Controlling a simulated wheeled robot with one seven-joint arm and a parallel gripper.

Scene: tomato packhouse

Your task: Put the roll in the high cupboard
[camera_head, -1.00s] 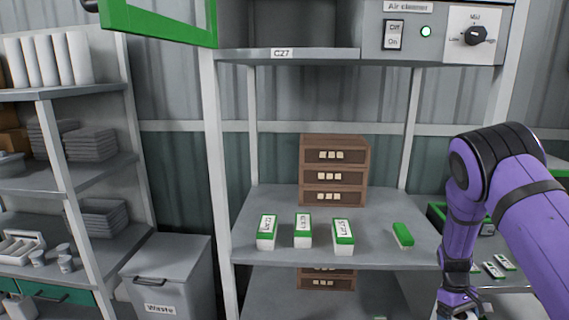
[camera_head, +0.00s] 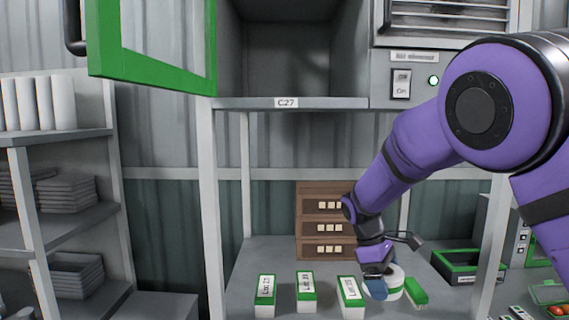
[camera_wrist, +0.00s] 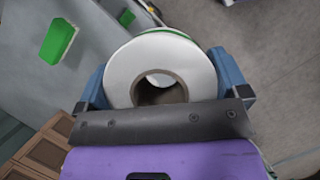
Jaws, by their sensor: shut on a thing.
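The roll (camera_wrist: 122,72) is white with a brown core and a thin green band. In the wrist view my gripper (camera_wrist: 165,90) is shut on it, one blue finger on each side. In the head view the roll (camera_head: 394,287) hangs in my gripper (camera_head: 382,285), above or in front of the right part of the lower shelf; the exact gap cannot be told. The high cupboard (camera_head: 290,60), labelled C27, is at the top centre. Its green-framed door (camera_head: 152,88) stands open to the left, and the visible inside looks empty.
Several white boxes with green lids (camera_head: 306,291) stand on the shelf (camera_head: 250,262), and a green block (camera_head: 416,291) lies right of them. A brown drawer unit (camera_head: 312,222) stands behind. The control panel (camera_head: 418,82) adjoins the cupboard. Paper rolls (camera_head: 40,103) stand on a left rack.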

